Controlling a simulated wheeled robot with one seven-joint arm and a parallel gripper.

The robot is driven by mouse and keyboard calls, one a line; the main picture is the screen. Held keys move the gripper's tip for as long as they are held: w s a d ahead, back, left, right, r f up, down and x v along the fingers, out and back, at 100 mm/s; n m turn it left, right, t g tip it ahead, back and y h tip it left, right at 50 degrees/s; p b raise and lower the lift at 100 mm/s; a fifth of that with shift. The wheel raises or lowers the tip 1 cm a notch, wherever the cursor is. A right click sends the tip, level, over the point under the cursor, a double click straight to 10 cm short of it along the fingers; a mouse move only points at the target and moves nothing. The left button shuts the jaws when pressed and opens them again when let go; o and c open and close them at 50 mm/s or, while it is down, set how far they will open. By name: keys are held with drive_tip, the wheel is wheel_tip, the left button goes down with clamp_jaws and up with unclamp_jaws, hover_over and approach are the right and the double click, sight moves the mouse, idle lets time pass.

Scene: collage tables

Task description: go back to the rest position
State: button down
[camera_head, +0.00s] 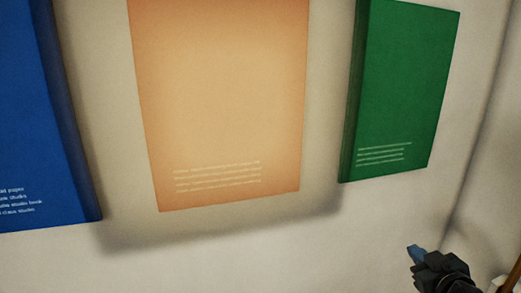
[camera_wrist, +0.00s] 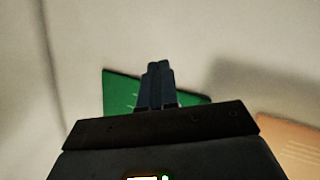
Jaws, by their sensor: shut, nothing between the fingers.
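My gripper (camera_head: 412,250) shows at the lower right in the head view, below the green panel. It is dark with bluish fingertips. In the wrist view my gripper (camera_wrist: 158,68) has its two fingers together, with nothing between them. The fingers overlap part of the green panel in that view. Nothing is held.
A blue panel (camera_head: 40,110), an orange panel (camera_head: 225,100) and a green panel (camera_head: 402,90) are on a pale wall (camera_head: 250,262). The green panel (camera_wrist: 120,88) and a corner of the orange panel (camera_wrist: 292,140) also show in the wrist view. Bare wall lies below the panels.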

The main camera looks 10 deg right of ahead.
drive_tip(key=s+a+f+m+y, duration=0.1)
drive_tip(key=s+a+f, duration=0.3)
drive_tip(key=s+a, duration=0.5)
drive_tip(key=s+a+f, duration=0.3)
drive_tip(key=s+a, duration=0.4)
drive_tip(key=s, duration=0.5)
drive_tip(key=s+a+r+y, duration=0.1)
drive_tip(key=s+a+r, duration=0.1)
drive_tip(key=s, duration=0.4)
drive_tip(key=s+a+r+y, duration=0.1)
drive_tip(key=s+a+r, duration=0.2)
drive_tip(key=s, duration=0.4)
drive_tip(key=s+a+r+y, duration=0.1)
drive_tip(key=s+a+r, duration=0.2)
drive_tip(key=s, duration=0.3)
drive_tip(key=shift+s+a+r, duration=0.25)
drive_tip(key=shift+s+r, duration=0.1)
drive_tip(key=shift+r, duration=0.55)
